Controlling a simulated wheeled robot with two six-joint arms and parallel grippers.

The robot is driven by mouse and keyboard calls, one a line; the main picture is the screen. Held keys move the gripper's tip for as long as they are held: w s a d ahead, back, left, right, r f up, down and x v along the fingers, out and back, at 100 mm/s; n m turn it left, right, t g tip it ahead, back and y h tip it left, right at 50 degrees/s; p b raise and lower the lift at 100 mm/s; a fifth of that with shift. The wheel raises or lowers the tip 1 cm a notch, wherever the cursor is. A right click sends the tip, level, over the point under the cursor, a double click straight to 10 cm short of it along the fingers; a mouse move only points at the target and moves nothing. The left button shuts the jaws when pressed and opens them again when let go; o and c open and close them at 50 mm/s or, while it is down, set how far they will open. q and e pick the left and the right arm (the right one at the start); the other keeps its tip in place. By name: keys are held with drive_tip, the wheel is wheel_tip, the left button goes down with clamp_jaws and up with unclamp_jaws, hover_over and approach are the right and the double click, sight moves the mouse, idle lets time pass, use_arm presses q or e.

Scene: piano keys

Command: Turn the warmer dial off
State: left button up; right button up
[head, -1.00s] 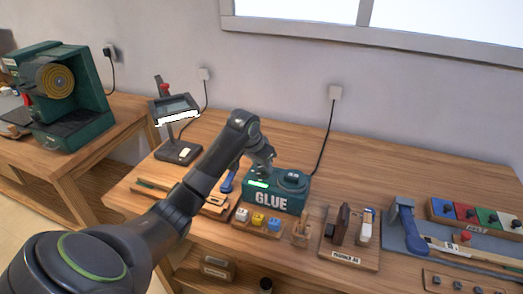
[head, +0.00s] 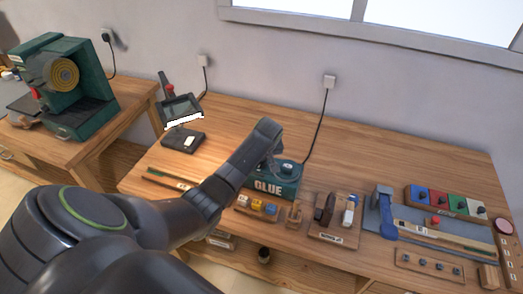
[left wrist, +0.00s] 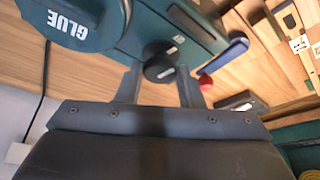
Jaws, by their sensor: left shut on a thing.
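The teal glue warmer (head: 283,190), marked GLUE, stands mid-table with its cord running up to a wall socket. In the left wrist view the warmer (left wrist: 150,30) appears upside down. A round black dial (left wrist: 160,66) sits on its side. My left gripper (left wrist: 160,80) has a finger on either side of the dial and is shut on it. In the head view my left arm hides the dial and part of the warmer's left side. The dial's exact setting cannot be read. My right gripper is in neither view.
A block with coloured cubes (head: 257,207) and wooden tool stands (head: 324,209) sit in front of the warmer. The table behind the warmer is clear.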

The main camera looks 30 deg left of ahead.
use_arm(q)
drive_tip(key=shift+w+r+n+y+p, duration=0.15)
drive_tip(key=shift+n+y+p, duration=0.25)
drive_tip(key=shift+n, duration=0.8)
drive_tip(key=shift+g, duration=0.3)
drive_tip(key=o, duration=1)
drive_tip(key=shift+c, duration=0.2)
drive_tip(key=shift+d, duration=0.1)
drive_tip(key=v, duration=1.7)
drive_tip(key=shift+p, duration=0.4)
drive_tip(key=shift+r, duration=0.1)
